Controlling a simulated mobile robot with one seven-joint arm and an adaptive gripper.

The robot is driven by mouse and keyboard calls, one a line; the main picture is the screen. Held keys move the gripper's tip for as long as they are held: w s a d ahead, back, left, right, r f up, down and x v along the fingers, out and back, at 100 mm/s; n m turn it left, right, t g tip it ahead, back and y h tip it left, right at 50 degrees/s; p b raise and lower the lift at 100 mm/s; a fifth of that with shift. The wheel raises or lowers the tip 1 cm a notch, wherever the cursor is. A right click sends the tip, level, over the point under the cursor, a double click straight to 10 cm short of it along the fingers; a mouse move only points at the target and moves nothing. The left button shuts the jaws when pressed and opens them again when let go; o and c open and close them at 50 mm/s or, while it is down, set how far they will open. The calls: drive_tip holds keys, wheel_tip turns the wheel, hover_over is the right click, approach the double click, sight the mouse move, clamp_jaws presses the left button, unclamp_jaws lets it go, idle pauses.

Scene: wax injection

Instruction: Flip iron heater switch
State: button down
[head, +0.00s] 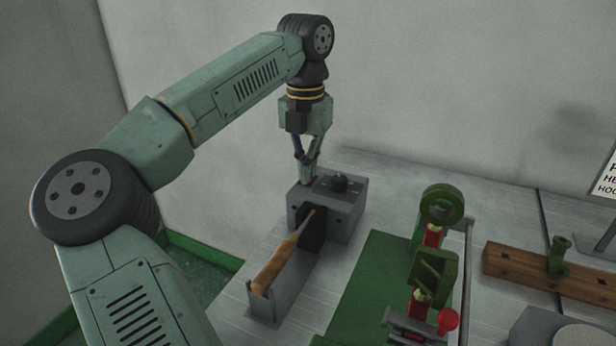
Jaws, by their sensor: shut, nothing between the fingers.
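My gripper (308,178) is shut and empty, pointing down at the left part of the heater's top, left of the knob. The fingertips are at or just above the top surface; I cannot tell whether they touch. The switch itself is not distinguishable, perhaps hidden by the fingers.
A green mat (377,282) lies right of the heater, with green and red clamp fixtures (432,262) standing along it. A wooden block (530,275) with a green part lies farther right. A green-rimmed bin (200,252) is at left. The grey table behind the heater is clear.

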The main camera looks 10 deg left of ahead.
drive_tip(key=shift+f, duration=0.25)
drive_tip(key=shift+r, duration=0.1)
wheel_tip(320, 180, up, 7)
drive_tip(key=p, duration=0.6)
idle(0.3)
